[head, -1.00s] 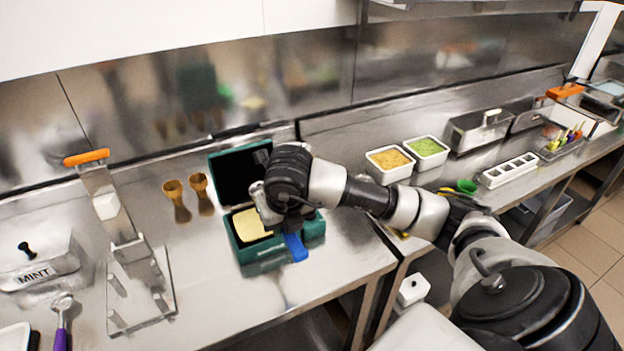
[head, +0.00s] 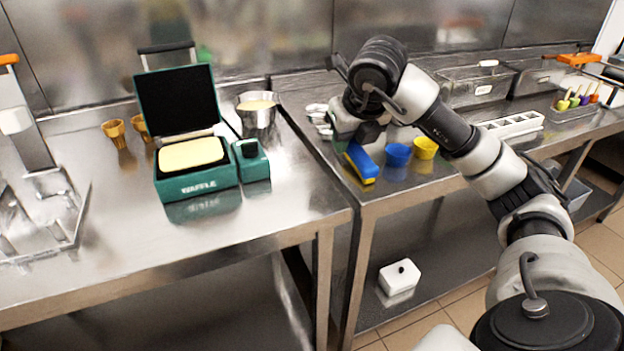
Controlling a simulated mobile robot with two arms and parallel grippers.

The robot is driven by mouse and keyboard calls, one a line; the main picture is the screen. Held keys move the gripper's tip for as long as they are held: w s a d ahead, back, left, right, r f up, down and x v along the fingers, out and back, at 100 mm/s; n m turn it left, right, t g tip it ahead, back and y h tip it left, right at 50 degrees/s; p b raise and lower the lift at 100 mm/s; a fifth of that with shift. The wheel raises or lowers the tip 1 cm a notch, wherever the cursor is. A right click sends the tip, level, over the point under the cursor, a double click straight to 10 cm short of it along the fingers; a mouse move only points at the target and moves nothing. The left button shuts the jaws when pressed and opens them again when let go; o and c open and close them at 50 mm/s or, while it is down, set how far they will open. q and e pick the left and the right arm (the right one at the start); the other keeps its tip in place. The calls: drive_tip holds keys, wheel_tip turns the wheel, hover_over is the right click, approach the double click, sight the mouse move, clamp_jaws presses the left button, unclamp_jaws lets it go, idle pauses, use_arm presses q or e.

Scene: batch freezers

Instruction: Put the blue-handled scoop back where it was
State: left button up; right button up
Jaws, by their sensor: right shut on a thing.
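My right gripper (head: 366,133) is shut on the blue-handled scoop (head: 361,160). It holds the scoop over the front left part of the right-hand counter. The blue handle points down and toward me; the scoop's head is hidden behind the gripper and wrist. I cannot tell whether the handle touches the counter. A bit of yellow shows just beneath the handle; I cannot tell what it belongs to. My left gripper is not in view.
A blue cup (head: 398,155) and a yellow cup (head: 425,148) stand close right of the handle. A gap separates the counters.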

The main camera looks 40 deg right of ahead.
drive_tip(key=p, duration=0.2)
hover_over(301, 173)
drive_tip(key=s, duration=0.1)
drive_tip(key=f, duration=0.6)
drive_tip(key=shift+s+a+f, duration=0.15)
drive_tip(key=shift+a+f, duration=0.05)
drive_tip(key=shift+f, duration=0.15)
wheel_tip(301, 173, down, 4)
drive_tip(key=shift+f, duration=0.1)
drive_tip(key=shift+f, duration=0.1)
drive_tip(key=o, duration=0.9)
drive_tip(key=shift+o, duration=0.2)
